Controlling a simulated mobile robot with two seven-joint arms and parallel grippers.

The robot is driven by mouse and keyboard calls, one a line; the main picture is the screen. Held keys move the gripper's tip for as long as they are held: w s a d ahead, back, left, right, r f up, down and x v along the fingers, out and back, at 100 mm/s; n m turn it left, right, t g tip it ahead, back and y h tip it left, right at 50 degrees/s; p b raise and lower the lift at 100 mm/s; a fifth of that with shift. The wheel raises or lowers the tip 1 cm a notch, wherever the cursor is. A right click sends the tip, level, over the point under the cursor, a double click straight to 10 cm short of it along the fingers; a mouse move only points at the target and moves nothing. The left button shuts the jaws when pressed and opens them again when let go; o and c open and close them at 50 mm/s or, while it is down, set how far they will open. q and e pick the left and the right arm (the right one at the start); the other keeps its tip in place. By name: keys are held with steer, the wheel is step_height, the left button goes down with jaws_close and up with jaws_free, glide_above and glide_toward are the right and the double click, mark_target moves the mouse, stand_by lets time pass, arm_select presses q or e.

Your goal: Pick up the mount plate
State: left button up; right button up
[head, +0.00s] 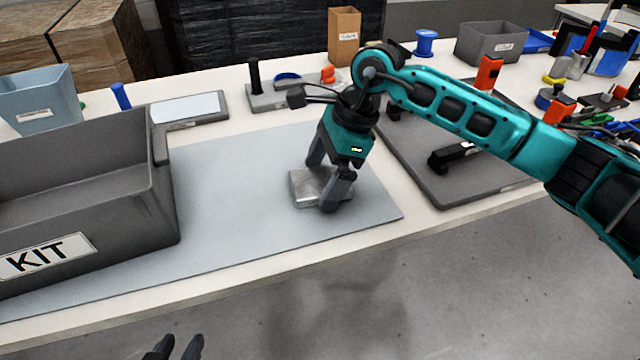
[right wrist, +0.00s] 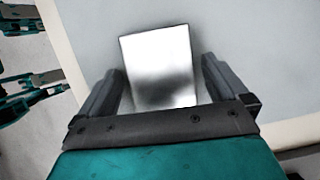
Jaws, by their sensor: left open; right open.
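The mount plate (head: 306,186) is a shiny silver metal piece lying on the grey-blue mat (head: 235,195). In the right wrist view the plate (right wrist: 160,65) shows as a bright rectangle between the two fingers. My right gripper (head: 325,185) points down over the plate with one finger on either side of it. It is open, with a small gap visible beside the plate in the right wrist view (right wrist: 160,90). My left gripper (head: 178,348) is open and empty at the bottom edge of the head view, in front of the table.
A grey KIT bin (head: 120,190) stands on the left of the mat. A dark grey board (head: 420,160) with black and orange fixtures lies to the right. A light blue bin (head: 45,100), a cardboard box (head: 344,38) and a grey bin (head: 490,45) stand behind. The mat's middle is clear.

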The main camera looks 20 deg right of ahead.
steer(key=shift+c, duration=0.4)
steer(key=c, duration=1.3)
